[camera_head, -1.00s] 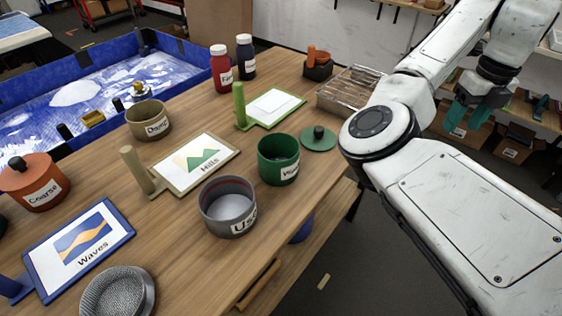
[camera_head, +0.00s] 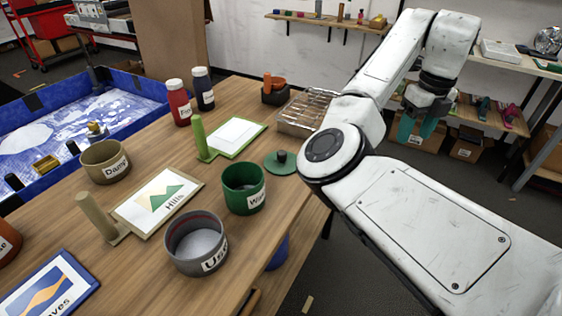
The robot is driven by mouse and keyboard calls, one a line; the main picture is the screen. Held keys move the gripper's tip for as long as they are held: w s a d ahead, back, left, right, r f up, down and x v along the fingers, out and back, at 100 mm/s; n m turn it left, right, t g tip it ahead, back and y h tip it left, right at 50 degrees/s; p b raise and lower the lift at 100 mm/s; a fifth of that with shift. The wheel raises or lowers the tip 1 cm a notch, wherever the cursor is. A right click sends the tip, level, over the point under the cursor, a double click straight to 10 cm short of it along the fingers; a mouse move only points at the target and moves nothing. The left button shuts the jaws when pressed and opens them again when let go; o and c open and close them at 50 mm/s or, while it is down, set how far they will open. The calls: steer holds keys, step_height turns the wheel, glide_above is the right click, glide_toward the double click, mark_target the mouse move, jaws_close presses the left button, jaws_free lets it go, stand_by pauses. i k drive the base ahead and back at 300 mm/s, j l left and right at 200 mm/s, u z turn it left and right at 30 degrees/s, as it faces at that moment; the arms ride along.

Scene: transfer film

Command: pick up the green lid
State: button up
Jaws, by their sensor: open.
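The green lid (camera_head: 283,163) is a flat round disc with a dark knob. It lies on the wooden table near its right edge. An open green pot (camera_head: 243,188) with a white label stands just left of it and a little nearer. My gripper (camera_head: 418,128) has teal fingers that point down. It hangs in the air to the right of the table, well away from the lid, with floor and boxes behind it. The fingers are apart and nothing shows between them. My arm passes just right of the lid in the picture.
A wire rack (camera_head: 305,113) sits behind the lid. A grey pot (camera_head: 196,243), a tan pot (camera_head: 105,161), a Hills card (camera_head: 157,200), a green-handled board (camera_head: 234,138), and a red bottle (camera_head: 179,103) stand on the table. A blue basin (camera_head: 125,85) lies beyond.

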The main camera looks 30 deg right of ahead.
mark_target(281, 163)
steer(key=i+l+u, duration=0.15)
steer(key=i+u, duration=0.25)
steer(key=i+l+u, duration=0.4)
steer(key=k+j, duration=0.1)
